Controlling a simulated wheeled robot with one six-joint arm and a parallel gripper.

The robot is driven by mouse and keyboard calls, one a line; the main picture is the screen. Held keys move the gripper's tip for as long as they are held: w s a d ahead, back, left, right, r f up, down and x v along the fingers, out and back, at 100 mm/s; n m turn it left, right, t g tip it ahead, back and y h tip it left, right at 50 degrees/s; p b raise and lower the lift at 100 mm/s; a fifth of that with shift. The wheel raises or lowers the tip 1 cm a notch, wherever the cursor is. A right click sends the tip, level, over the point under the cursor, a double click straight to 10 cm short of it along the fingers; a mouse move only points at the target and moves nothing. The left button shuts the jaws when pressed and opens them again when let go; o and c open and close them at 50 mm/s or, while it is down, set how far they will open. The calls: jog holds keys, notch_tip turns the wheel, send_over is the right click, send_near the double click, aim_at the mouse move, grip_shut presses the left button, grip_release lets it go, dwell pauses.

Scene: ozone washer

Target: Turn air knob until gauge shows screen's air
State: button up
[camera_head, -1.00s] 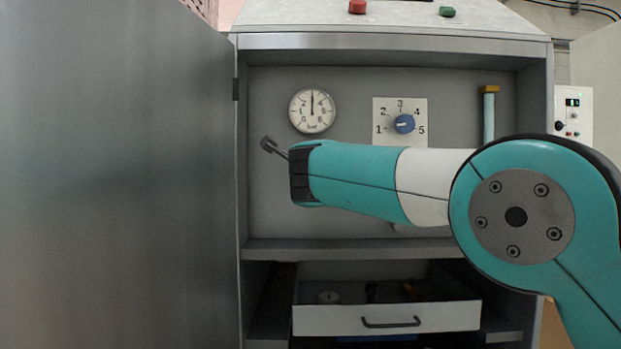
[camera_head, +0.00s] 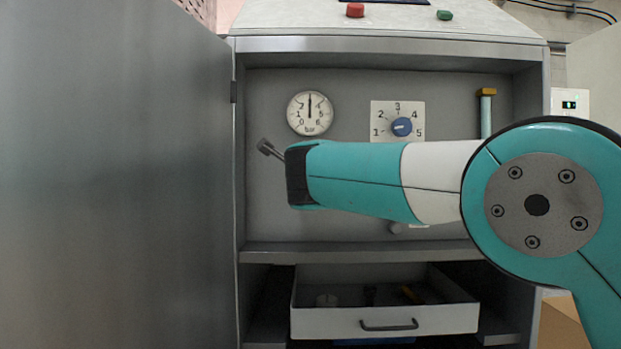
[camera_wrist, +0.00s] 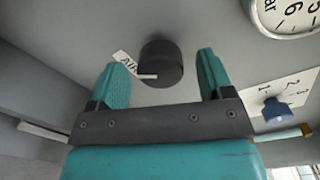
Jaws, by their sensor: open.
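The air knob (camera_wrist: 163,60) is a dark round knob on the grey panel, with a white mark and a white AIR tag (camera_wrist: 127,64) beside it. My gripper (camera_wrist: 160,62) is open, its teal fingers on either side of the knob as seen in the wrist view; contact cannot be told. In the head view my arm hides the gripper and the knob. The round bar gauge (camera_head: 310,113) has its needle pointing straight up, near 3. It also shows partly in the wrist view (camera_wrist: 285,12). The screen (camera_head: 385,1) is cut off at the top edge; its reading is not visible.
A blue knob (camera_head: 401,127) on a plate marked 1 to 5 is right of the gauge. A pipe with a brass-coloured top (camera_head: 486,110) stands further right. An open drawer (camera_head: 385,322) is below. A large grey door (camera_head: 115,180) stands open at the left.

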jog(key=s+p, duration=0.2)
jog(key=s, duration=1.4)
jog(key=shift+d+r, duration=0.15)
jog(key=shift+d, duration=0.1)
